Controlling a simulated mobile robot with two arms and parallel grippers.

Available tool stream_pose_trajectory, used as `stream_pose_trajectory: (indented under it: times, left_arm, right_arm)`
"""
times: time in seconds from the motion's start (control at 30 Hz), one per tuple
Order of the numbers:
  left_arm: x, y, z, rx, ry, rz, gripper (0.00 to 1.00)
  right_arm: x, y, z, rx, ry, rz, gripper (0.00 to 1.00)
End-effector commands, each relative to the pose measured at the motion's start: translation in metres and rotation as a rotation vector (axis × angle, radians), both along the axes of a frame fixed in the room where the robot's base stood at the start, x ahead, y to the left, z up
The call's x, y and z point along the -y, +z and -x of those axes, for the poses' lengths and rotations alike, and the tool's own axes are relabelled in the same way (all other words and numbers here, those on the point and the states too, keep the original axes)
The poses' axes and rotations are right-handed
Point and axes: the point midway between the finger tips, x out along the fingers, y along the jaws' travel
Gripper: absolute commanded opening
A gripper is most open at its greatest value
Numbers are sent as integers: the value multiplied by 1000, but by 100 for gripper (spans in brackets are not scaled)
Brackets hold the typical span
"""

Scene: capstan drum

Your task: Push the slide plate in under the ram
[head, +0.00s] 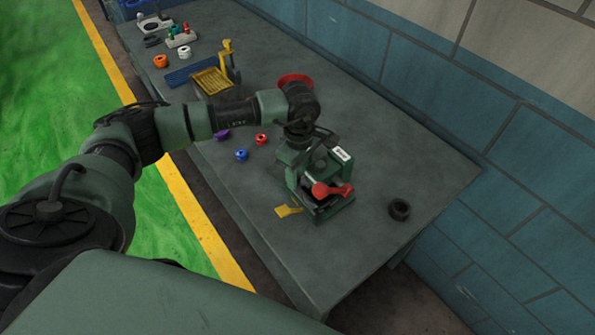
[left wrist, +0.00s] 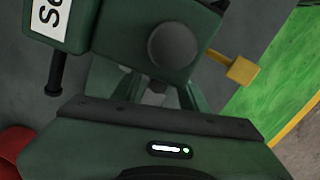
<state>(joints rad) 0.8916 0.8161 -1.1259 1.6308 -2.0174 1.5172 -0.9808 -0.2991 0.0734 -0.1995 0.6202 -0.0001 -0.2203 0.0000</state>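A green press-like machine (head: 326,203) with a white label stands on the grey bench. A red ball-ended lever (head: 331,190) is on it. A yellow tab (head: 288,211), seemingly the slide plate's handle, sticks out of its left side, low down. The yellow tab also shows at right in the left wrist view (left wrist: 241,70), with the labelled green block and round knob (left wrist: 172,46) left of it. My left gripper (head: 299,158) points down over the back of the machine. Its fingers are not clear, and the ram cannot be told apart. My right gripper is not in view.
A black ring (head: 399,209) lies right of the machine. A yellow tray (head: 211,80) and red bowl (head: 294,80) are farther back. The blue wall (head: 440,90) borders the bench; its front right is clear.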

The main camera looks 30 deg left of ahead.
Motion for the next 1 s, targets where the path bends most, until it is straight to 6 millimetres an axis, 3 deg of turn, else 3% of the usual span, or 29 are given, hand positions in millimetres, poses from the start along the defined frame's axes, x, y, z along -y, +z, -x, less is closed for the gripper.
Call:
stream_pose_trajectory:
  times: [0.3, 0.7, 1.0]
  left_arm:
    - [-2, 4, -1, 2, 2, -3, 43]
    - [-1, 65, -1, 4, 2, -2, 43]
    - [0, 79, 0, 1, 0, -2, 43]
  right_arm:
    - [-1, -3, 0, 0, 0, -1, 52]
    - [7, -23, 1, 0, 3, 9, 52]
    - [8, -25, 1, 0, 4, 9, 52]
